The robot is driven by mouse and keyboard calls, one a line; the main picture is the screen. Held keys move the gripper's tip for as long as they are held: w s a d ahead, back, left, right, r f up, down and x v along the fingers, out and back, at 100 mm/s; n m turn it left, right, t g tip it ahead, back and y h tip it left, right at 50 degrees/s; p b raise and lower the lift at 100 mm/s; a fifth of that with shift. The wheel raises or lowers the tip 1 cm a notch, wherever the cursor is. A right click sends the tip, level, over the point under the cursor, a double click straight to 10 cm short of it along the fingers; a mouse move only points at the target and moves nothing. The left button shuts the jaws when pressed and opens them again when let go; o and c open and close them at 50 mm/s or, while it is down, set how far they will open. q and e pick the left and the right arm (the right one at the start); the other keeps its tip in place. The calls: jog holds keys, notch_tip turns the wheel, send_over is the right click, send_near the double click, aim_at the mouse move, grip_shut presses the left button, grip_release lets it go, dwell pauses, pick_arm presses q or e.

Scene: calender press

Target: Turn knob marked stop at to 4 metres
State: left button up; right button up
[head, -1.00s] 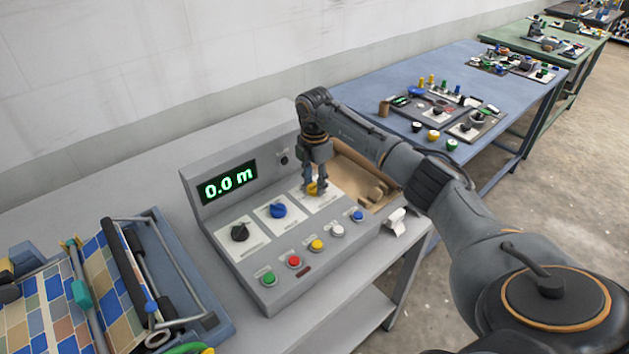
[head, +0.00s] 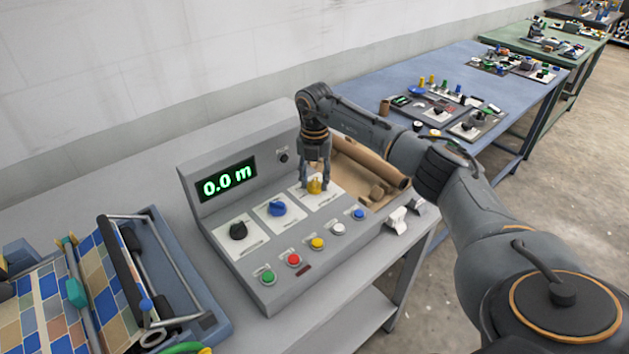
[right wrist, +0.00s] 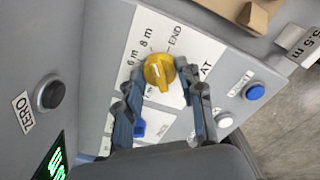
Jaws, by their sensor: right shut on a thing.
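The yellow knob (head: 314,187) sits on a white plate at the right end of the row of three knobs on the grey control box. In the right wrist view the same yellow knob (right wrist: 160,71) has printed marks beside it, with "6 m", "8 m", "END" and a partly covered "AT" readable. My right gripper (head: 315,186) points down over the knob. In the right wrist view its two fingers (right wrist: 160,84) stand on either side of the knob, shut on it. The exact mark the knob points at is unclear. The green display (head: 226,180) reads 0.0 m. My left gripper is out of view.
A black knob (head: 238,231) and a blue knob (head: 277,208) are left of the yellow one. Several coloured push buttons line the front, including a white one (head: 338,228). A small dark ZERO button (right wrist: 52,95) is near the display. A cardboard-coloured tray lies behind the gripper.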

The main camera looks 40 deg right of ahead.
jog(key=n+b, duration=0.1)
jog(key=n, duration=0.3)
jog(key=shift+n, duration=0.3)
jog(key=n+b, duration=0.1)
jog(key=n, duration=0.4)
jog(key=shift+n, duration=0.3)
jog(key=n, duration=0.4)
jog(key=shift+b, duration=0.3)
jog(key=shift+n, duration=2.5)
jog(key=o, duration=1.2)
